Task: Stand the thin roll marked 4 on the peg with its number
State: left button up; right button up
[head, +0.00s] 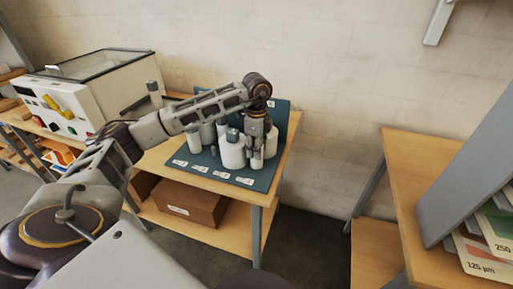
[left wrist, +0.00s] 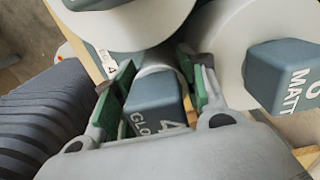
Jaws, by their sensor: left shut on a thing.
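My left gripper (head: 257,147) reaches down among white rolls on the dark board (head: 259,183). In the left wrist view its green-padded fingers (left wrist: 155,85) are shut around the grey-blue block (left wrist: 153,100) marked 4 and "GLO", the top of the thin roll; the rest of the lettering is cut off. White roll body (left wrist: 157,68) shows beyond the block, between the fingertips. A white label with a 4 (left wrist: 108,64) lies just left of the fingers. The peg and the roll's lower end are hidden. My right gripper is not in view.
A wide white roll (head: 232,153) stands close beside the gripper; another roll with a "MATT" block (left wrist: 285,75) is close on the right in the wrist view. Several label cards (head: 222,175) line the board's front. A laminator (head: 98,92) stands at left.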

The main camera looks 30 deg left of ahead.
pick_arm(q)
jog(key=o, duration=1.1)
jog(key=shift+r, duration=0.15)
